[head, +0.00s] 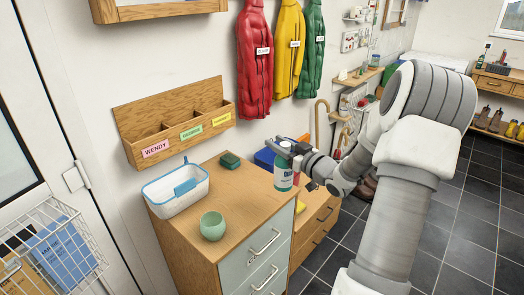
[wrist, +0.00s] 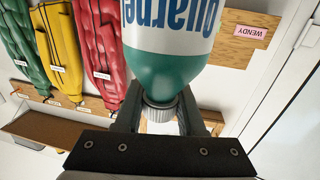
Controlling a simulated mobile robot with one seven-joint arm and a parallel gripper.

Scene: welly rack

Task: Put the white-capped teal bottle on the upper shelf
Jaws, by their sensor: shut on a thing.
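The teal bottle (head: 284,176) has a white label and a pale cap. My gripper (head: 290,150) is shut on its cap end, and the bottle hangs below the fingers, near the right edge of the wooden cabinet top. In the wrist view the bottle (wrist: 165,65) appears upside down, its pale grey-white cap (wrist: 162,112) between my gripper's fingers (wrist: 160,122). A wooden wall unit (head: 160,10) is cut off at the top of the head view. A wooden shelf (wrist: 60,132) shows above the coats in the inverted wrist view. I cannot tell which is the upper shelf.
The cabinet top (head: 245,195) holds a white basket (head: 175,198), a green cup (head: 212,226) and a dark green sponge (head: 230,160). A labelled wall organiser (head: 180,120) hangs behind. Red, yellow and green coats (head: 254,60) hang to its right. A wire basket (head: 50,250) is at lower left.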

